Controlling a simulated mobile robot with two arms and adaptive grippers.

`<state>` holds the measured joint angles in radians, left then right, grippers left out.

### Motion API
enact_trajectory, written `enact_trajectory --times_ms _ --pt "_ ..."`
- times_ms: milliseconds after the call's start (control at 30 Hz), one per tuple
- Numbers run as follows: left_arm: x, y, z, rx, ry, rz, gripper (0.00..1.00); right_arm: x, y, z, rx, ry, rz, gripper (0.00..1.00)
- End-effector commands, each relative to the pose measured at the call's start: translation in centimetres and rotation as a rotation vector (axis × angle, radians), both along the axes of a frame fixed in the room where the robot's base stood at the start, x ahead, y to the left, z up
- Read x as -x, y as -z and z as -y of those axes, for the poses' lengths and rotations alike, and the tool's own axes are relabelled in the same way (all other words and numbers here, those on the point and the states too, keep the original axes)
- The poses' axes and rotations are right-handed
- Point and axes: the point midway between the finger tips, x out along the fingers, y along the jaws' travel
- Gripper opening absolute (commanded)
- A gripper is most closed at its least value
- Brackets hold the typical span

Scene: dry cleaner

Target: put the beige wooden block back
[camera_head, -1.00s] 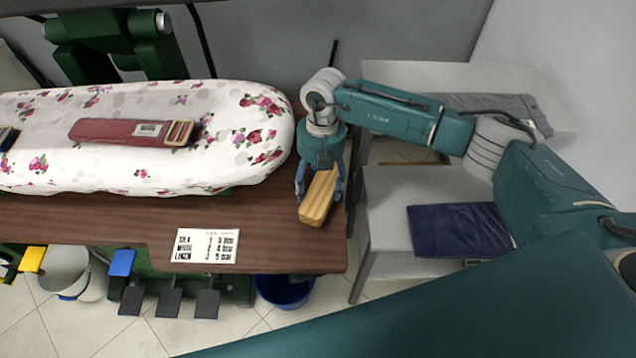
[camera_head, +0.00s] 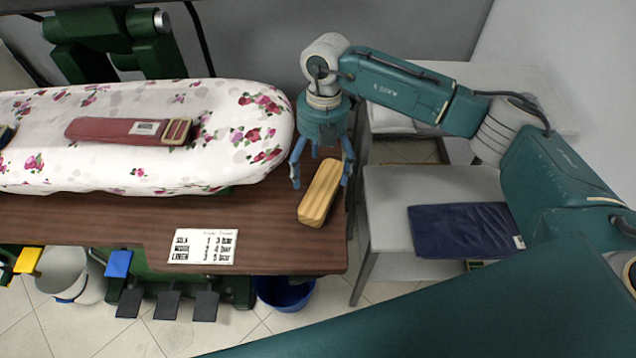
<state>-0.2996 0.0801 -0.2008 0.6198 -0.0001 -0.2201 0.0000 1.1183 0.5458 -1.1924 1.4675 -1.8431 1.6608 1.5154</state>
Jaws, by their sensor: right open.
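The beige wooden block (camera_head: 319,194) lies on the brown wooden table (camera_head: 130,222) near its right end, tilted in the picture with its long side running up and to the right. My right gripper (camera_head: 321,181) is open just above and behind the block. Its fingers stand apart on either side of the block's far part, and the block is not gripped. My left gripper is not in view.
A flowered ironing board (camera_head: 215,170) with a dark red folded item (camera_head: 105,130) stands left of the block. A printed card (camera_head: 205,247) lies at the table's front edge. A grey stand (camera_head: 385,210) with a folded navy cloth (camera_head: 465,230) is at the right.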

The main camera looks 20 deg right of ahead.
Motion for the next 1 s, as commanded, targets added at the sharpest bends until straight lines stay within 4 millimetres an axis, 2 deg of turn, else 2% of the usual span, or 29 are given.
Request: enact_trajectory --times_ms 33,200,400,1000 --pt "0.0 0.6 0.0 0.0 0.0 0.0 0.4 -0.2 -0.9 0.1 -0.001 -0.001 0.004 0.84" --pt "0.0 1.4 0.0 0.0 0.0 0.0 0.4 -0.5 -4.0 0.3 0.0 -0.001 0.004 0.84" --pt "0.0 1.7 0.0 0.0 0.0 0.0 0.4 -0.6 -5.9 0.4 0.0 0.0 0.0 0.84" --pt "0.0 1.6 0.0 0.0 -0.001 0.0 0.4 -0.6 -6.2 0.5 0.0 0.0 -0.001 0.84"
